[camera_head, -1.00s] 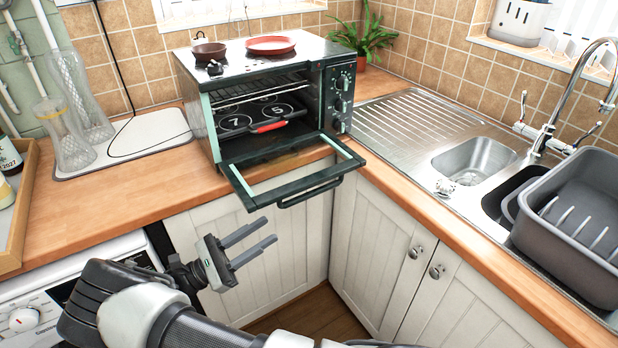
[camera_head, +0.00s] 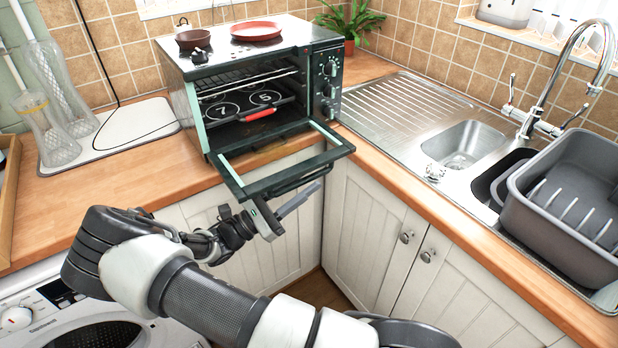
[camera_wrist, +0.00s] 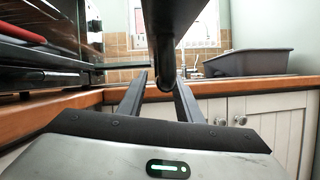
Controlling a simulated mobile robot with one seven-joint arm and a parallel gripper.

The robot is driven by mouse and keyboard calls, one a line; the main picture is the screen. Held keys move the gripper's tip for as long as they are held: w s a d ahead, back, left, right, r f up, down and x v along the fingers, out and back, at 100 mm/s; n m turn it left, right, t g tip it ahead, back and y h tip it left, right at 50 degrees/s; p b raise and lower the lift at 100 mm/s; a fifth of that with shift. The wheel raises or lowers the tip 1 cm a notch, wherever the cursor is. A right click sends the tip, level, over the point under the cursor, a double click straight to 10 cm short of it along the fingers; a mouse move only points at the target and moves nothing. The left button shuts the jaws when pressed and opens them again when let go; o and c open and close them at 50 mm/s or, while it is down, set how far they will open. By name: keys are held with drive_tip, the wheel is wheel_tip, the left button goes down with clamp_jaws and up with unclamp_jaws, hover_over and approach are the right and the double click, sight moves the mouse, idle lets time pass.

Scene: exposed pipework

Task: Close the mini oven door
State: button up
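The mini oven (camera_head: 240,60) stands on the counter in the corner. Its door (camera_head: 268,183) is folded down, open, and sticks out over the counter's front edge. A dark handle (camera_head: 306,179) runs along the door's outer edge. My gripper (camera_head: 312,190) is just below and in front of this handle, pointing right. In the wrist view its two fingers (camera_wrist: 161,78) are apart with nothing clamped. A dark bar, seemingly the door handle (camera_wrist: 164,50), shows above and between the fingertips; I cannot tell whether they touch.
A red plate (camera_head: 256,31) and a brown bowl (camera_head: 193,39) sit on the oven. Glass vases (camera_head: 62,105) stand left on the counter (camera_head: 115,195). The sink (camera_head: 468,145) and grey dish rack (camera_head: 570,195) are right. Cabinets (camera_head: 375,225) lie below; a washing machine (camera_head: 30,315) is lower left.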

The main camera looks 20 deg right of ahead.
drive_tip(key=shift+x, duration=1.05)
clamp_jaws()
drive_tip(key=shift+r, duration=0.1)
